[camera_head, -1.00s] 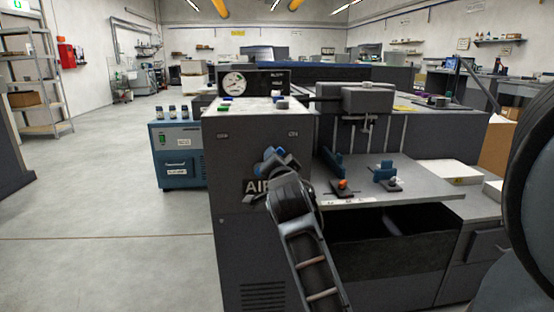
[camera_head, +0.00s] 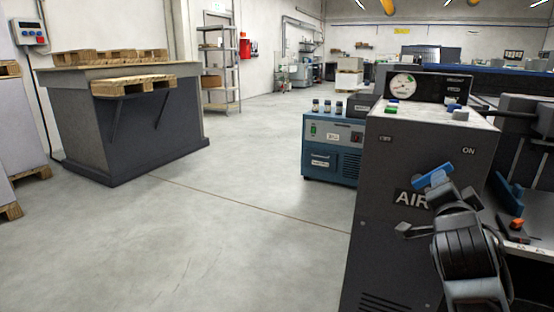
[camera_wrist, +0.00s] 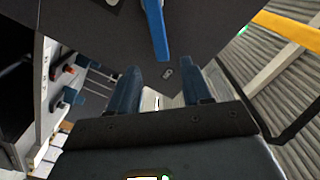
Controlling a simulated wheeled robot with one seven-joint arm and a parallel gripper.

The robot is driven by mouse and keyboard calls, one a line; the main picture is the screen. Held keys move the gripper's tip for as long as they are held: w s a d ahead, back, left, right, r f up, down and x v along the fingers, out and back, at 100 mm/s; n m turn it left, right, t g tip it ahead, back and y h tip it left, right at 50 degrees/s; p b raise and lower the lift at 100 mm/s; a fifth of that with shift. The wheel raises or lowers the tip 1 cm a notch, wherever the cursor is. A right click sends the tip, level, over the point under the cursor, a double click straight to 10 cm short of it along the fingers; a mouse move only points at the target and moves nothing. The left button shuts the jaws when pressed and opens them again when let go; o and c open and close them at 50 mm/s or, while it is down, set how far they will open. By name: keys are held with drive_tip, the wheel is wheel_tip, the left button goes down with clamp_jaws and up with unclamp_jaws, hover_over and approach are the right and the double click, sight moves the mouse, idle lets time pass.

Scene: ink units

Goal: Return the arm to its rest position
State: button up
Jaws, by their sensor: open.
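My arm reaches up at the lower right of the head view, in front of the dark machine cabinet (camera_head: 385,255). My gripper (camera_wrist: 162,85) is open in the wrist view, with two dark blue fingers apart and nothing between them. In the head view the wrist hides most of the gripper. A blue lever (camera_wrist: 155,28) stands on the dark cabinet face just beyond the fingers; it also shows in the head view (camera_head: 433,178), beside the AIR label (camera_head: 408,199). I see no clear contact between lever and fingers.
A blue unit (camera_head: 331,150) with small bottles stands left of the cabinet. An orange-topped part (camera_head: 517,224) sits on the machine's shelf at right. A dark bench (camera_head: 125,130) with wooden pallets stands at far left. The grey floor (camera_head: 230,230) between is clear.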

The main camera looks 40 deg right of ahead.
drive_tip(key=a+f+n+t+y, duration=0.35)
drive_tip(key=a+f+n, duration=0.25)
drive_tip(key=a, duration=0.4)
drive_tip(key=a+f+n+t+y, duration=0.35)
drive_tip(key=a+f+n, duration=0.25)
drive_tip(key=a, duration=0.3)
drive_tip(key=s+a+f+n+t+y, duration=0.1)
drive_tip(key=s+a+f+n+y, duration=0.1)
drive_tip(key=s+a+n+y, duration=0.5)
drive_tip(key=s+a+f+n+y, duration=0.1)
drive_tip(key=s+a+n, duration=0.1)
drive_tip(key=s+a, duration=0.65)
drive_tip(key=s+a+r+n+y+p, duration=0.2)
drive_tip(key=a+r, duration=0.1)
drive_tip(key=a, duration=0.2)
wheel_tip(320, 180, up, 22)
drive_tip(key=p, duration=2.2)
drive_tip(key=shift+w+d+r, duration=0.15)
drive_tip(key=shift+w+r, duration=0.05)
drive_tip(key=shift+w, duration=0.05)
